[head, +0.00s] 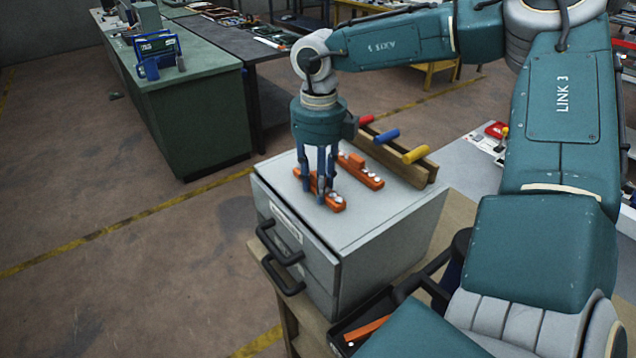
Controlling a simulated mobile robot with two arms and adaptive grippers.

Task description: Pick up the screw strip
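Two orange screw strips with whitish screws lie on the grey top of a drawer cabinet. The front screw strip (335,203) is partly hidden behind my fingers. The rear screw strip (362,172) lies a little behind and to the right, and no gripper is on it. My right gripper (321,196) points straight down, with its blue-grey fingers at the middle of the front strip. The fingertips overlap the strip, and I cannot tell whether they are closed on it. My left gripper is not in view.
A wooden rack (408,166) with red, blue and yellow handled tools stands at the cabinet's back right. The grey cabinet (350,236) has black drawer handles. A black bin (358,326) with an orange piece stands lower right. A green workbench (195,110) stands back left.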

